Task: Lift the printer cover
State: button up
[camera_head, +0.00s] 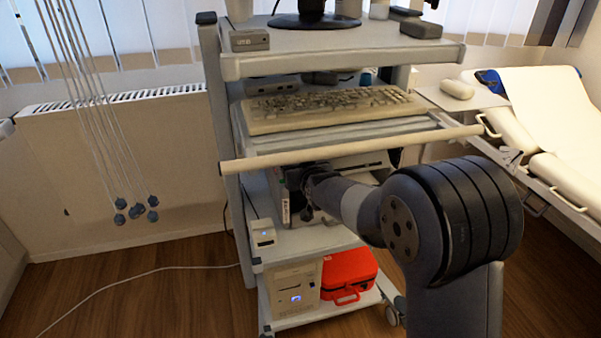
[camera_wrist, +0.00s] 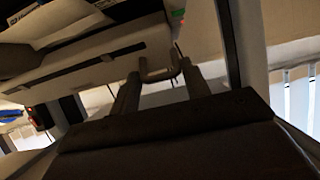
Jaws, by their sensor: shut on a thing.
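The printer (camera_head: 364,163) is a pale box on the cart shelf below the keyboard, partly hidden by my arm and the shelf's front bar. It also shows at the upper left of the wrist view (camera_wrist: 88,60), with a dark slot along its face. My gripper (camera_head: 305,185) is at the printer's left front. In the wrist view, the fingers of my gripper (camera_wrist: 160,80) are on either side of a small U-shaped handle (camera_wrist: 160,73) by the printer's edge. They are shut on it, and I take it to be part of the printer cover. How far the cover is raised is unclear.
A keyboard (camera_head: 330,108) lies on the shelf above, behind a pale front bar (camera_head: 350,149) close over my arm. A white computer box (camera_head: 294,288) and a red case (camera_head: 347,276) stand below. A treatment bed (camera_head: 550,110) is at the right. Floor at left is mostly clear.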

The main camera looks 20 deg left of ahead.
jog(key=shift+w+d+r, duration=0.15)
jog(key=shift+r, duration=0.05)
jog(key=o, duration=1.2)
jog(key=shift+f, duration=0.1)
jog(key=v, duration=1.1)
jog(key=x, duration=1.1)
jog(key=shift+f, duration=0.15)
jog(key=shift+s, duration=0.2)
